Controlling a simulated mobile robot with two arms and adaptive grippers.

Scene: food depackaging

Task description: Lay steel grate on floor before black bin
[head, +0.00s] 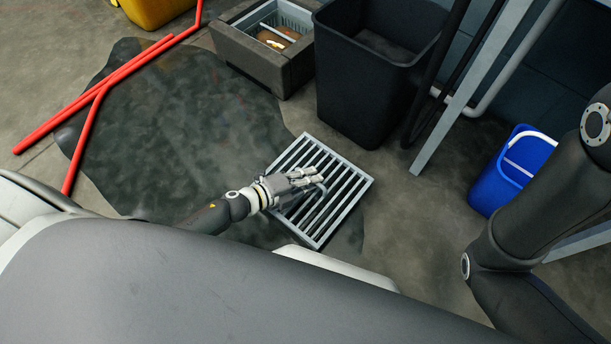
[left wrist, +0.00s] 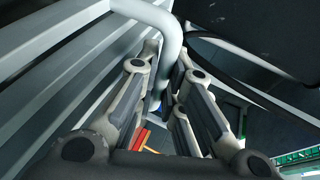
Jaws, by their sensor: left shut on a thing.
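The steel grate (head: 346,203) is a square frame with several parallel bars, seen in the head view in front of the black bin (head: 362,95). My left gripper (head: 318,180) is over the grate and shut on its curved handle. In the left wrist view the grey handle (left wrist: 168,40) passes between the fingers of my left gripper (left wrist: 165,100), with the grate's bars (left wrist: 60,70) on the left. I cannot tell whether the grate touches the floor. My right arm is at the right edge of the head view, but its gripper is not visible.
A dark wet patch (head: 190,125) covers the floor left of the grate. Red bars (head: 100,88) lie across it. A grey box with a basket (head: 262,70) stands left of the bin. A blue bucket (head: 508,172) and slanted metal legs (head: 455,110) are at the right.

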